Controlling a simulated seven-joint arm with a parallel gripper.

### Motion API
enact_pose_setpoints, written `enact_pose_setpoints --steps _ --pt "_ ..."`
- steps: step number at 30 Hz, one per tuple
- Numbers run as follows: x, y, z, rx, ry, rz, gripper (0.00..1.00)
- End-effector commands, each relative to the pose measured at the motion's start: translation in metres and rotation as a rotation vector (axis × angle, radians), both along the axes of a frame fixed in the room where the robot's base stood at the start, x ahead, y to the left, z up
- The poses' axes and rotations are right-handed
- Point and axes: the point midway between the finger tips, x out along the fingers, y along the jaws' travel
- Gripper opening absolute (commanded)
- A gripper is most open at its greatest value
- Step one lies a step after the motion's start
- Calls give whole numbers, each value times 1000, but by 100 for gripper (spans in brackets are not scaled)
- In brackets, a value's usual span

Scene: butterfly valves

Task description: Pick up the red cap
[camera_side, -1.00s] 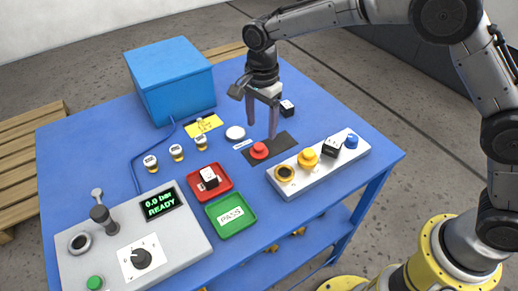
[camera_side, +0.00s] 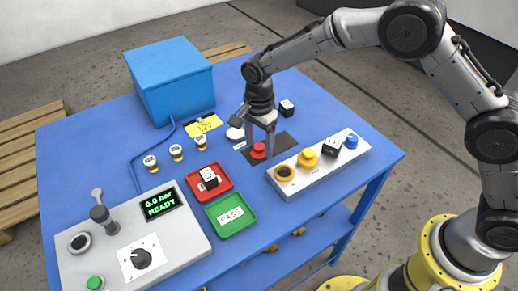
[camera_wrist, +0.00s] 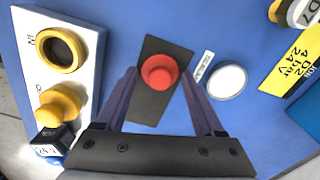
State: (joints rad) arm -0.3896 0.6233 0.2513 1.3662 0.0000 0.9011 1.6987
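The red cap (camera_side: 258,151) sits on a dark mat (camera_side: 287,141) on the blue table. In the wrist view the red cap (camera_wrist: 159,71) lies between and just beyond my fingertips, on the dark mat (camera_wrist: 152,108). My gripper (camera_side: 259,149) is lowered over the cap, pointing down, with a finger to either side of it. My gripper also shows in the wrist view (camera_wrist: 160,82), its fingers spread apart with nothing held. I cannot tell whether a finger touches the cap.
A white block (camera_side: 290,179) with a yellow ring, a yellow cap, a black cube and a blue cap stands to the right. A white disc (camera_side: 235,133) lies close left. Red (camera_side: 224,187) and green (camera_side: 247,222) trays and a control panel (camera_side: 190,244) are nearer the front.

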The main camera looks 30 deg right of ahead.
Motion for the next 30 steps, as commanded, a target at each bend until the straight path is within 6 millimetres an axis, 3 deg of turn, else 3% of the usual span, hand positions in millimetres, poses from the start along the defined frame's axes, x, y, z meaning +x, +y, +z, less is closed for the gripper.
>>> enact_pose_setpoints --steps 1,11,23,30 --pt "0 0 0 0 0 0 60" --pt "0 0 1 0 0 0 1" --pt "0 0 3 1 -2 0 0" --pt "1 0 25 2 -4 0 0"
